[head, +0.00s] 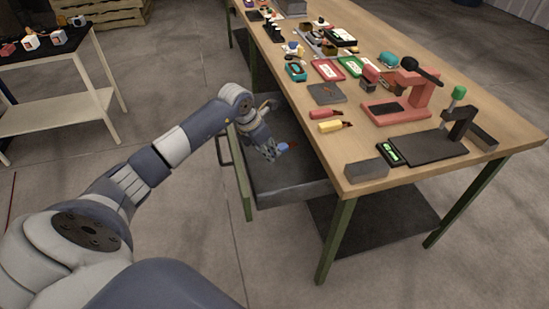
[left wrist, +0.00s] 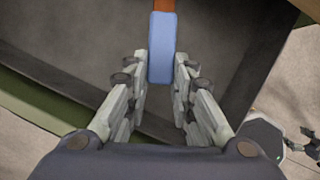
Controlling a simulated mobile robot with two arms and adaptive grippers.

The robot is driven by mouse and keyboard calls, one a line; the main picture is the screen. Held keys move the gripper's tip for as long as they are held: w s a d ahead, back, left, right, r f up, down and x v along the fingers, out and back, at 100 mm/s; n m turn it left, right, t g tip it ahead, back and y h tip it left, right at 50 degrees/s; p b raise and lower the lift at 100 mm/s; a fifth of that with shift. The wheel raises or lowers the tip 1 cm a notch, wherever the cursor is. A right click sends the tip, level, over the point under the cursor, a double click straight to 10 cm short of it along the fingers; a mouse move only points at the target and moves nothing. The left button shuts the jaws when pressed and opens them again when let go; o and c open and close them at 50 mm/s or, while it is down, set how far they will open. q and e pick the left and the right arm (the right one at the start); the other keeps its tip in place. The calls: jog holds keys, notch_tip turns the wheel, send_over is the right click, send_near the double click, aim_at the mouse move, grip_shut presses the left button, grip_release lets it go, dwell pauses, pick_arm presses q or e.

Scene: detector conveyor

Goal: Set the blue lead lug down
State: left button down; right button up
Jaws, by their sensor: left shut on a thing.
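The blue lead lug (head: 283,147) has a blue sleeve and a small orange-brown end. In the left wrist view its blue sleeve (left wrist: 162,50) lies between my fingertips, with the orange-brown part pointing to the top edge. My left gripper (head: 276,150) is shut on it, over the open grey drawer (head: 290,187) under the table. The gap between the lug and the drawer floor cannot be judged. At the right edge of the left wrist view, a dark jawed part (left wrist: 303,145) looks like my right gripper, partly cut off.
The wooden table (head: 440,195) above the drawer holds red and yellow tools (head: 331,120), a red press stand (head: 410,95), a black stand (head: 440,145) and a grey block (head: 367,172). The table edge is close to my left arm. A side cart (head: 60,100) stands at the left.

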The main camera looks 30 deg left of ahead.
pick_arm(q)
notch_tip(320, 180, down, 5)
jog(key=shift+r, duration=0.1)
jog(key=shift+f+b, duration=0.4)
jog(key=shift+f, duration=0.3)
jog(key=c, duration=1.4)
grip_release()
jog(key=shift+o, duration=0.2)
jog(key=shift+r, duration=0.1)
jog(key=shift+r+p, duration=0.5)
jog(key=shift+p, duration=0.05)
jog(key=v, duration=1.2)
jog(key=shift+b, duration=0.4)
jog(key=shift+d, duration=0.1)
